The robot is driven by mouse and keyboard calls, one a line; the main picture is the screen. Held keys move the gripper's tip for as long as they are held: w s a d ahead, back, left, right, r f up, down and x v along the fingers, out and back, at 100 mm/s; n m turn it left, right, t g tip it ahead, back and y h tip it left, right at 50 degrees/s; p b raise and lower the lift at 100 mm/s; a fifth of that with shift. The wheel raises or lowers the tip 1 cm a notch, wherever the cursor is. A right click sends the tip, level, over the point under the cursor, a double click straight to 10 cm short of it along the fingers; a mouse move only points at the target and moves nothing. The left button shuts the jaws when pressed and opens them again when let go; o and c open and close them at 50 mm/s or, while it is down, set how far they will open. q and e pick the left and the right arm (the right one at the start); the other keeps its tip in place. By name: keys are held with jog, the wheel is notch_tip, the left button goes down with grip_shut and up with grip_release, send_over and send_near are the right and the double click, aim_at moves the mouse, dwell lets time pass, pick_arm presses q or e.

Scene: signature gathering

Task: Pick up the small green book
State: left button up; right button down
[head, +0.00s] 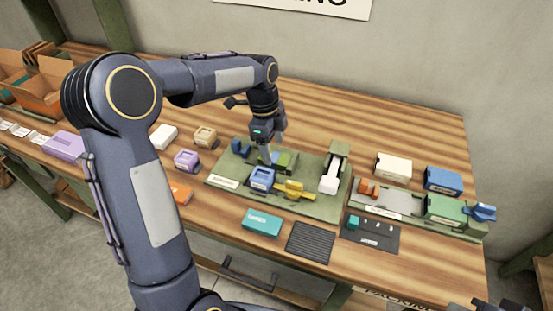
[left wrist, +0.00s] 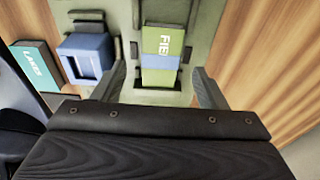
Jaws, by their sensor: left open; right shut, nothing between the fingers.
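The small green book (left wrist: 163,42), with white letters starting "FIE" and a pale blue band at its near end, lies in a holder on the green board. In the head view it is the green block (head: 288,160) beside my left gripper (head: 268,155), partly hidden by it. In the left wrist view my left gripper (left wrist: 160,75) is open, its fingers apart on either side of the book's near end. My right gripper (head: 490,305) shows only as dark parts at the bottom right edge, shut and away from the book.
A blue block (head: 262,178) and yellow piece (head: 294,189) sit close by on the green board (head: 318,204). A white-handled device (head: 331,177) stands right of them. A teal box (head: 262,222) and black ribbed mat (head: 310,242) lie in front. The table behind is clear.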

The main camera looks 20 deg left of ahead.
aim_at(275, 157)
pick_arm(q)
jog(key=shift+d+f, duration=0.2)
jog(key=shift+f, duration=1.35)
jog(key=shift+f, duration=0.2)
jog(key=c, duration=1.1)
jog(key=shift+o, duration=0.2)
jog(key=shift+r, duration=0.1)
